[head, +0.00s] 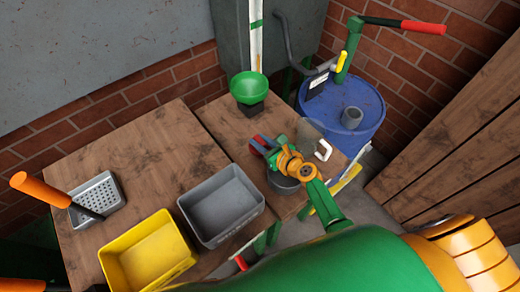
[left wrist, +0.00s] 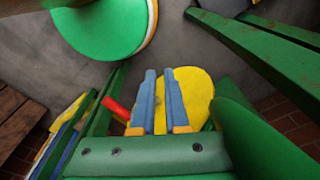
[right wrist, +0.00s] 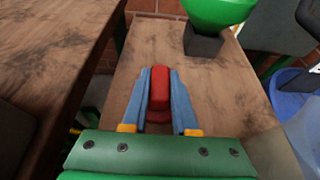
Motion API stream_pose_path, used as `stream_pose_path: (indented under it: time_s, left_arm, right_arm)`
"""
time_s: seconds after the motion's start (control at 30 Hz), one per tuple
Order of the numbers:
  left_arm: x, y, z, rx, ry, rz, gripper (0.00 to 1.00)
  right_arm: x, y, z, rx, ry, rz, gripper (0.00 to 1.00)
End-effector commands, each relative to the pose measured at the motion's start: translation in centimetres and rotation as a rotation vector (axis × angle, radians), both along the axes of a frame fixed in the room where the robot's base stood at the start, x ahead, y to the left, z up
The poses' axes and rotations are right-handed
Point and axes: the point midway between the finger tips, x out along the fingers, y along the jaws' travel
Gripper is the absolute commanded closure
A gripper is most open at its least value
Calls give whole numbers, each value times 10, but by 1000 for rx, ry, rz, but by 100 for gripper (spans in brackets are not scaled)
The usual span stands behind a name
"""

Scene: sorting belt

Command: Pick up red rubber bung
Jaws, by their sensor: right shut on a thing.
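The red rubber bung (right wrist: 159,88) is between the two blue fingers of my right gripper (right wrist: 160,84) in the right wrist view. The fingers are shut on its sides, and its lower part is partly hidden. In the head view my right gripper (head: 262,146) is over the right-hand wooden table, with red showing at its fingers. My left gripper (left wrist: 159,75) shows only in the left wrist view. Its blue fingers stand a narrow gap apart with nothing between them, over the floor.
A green funnel (head: 249,87) on a dark block stands at the table's back. A grey bin (head: 222,240) and a yellow bin (head: 115,268) stand to the left. A round grey container (head: 284,186) is below my right arm. A blue drum (head: 371,106) stands to the right.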

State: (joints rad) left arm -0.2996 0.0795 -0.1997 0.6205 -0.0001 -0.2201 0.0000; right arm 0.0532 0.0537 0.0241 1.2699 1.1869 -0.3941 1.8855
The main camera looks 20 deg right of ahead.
Motion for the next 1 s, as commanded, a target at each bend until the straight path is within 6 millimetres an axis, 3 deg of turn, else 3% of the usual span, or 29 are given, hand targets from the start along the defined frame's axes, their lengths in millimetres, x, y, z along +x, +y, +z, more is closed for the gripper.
stream_pose_path:
  time_s: [0.43,0.67,0.87,1.0]
  left_arm:
    - [0,0,3,0,0,0,88]
    - [0,0,38,0,1,0,88]
    - [0,0,77,0,1,-1,88]
    - [-1,0,73,0,1,-1,88]
  right_arm:
    - [0,0,3,1,0,1,100]
    - [-2,-1,45,0,-1,0,100]
    - [-47,-17,99,-2,0,-1,100]
    - [-88,-32,109,-2,5,-1,100]
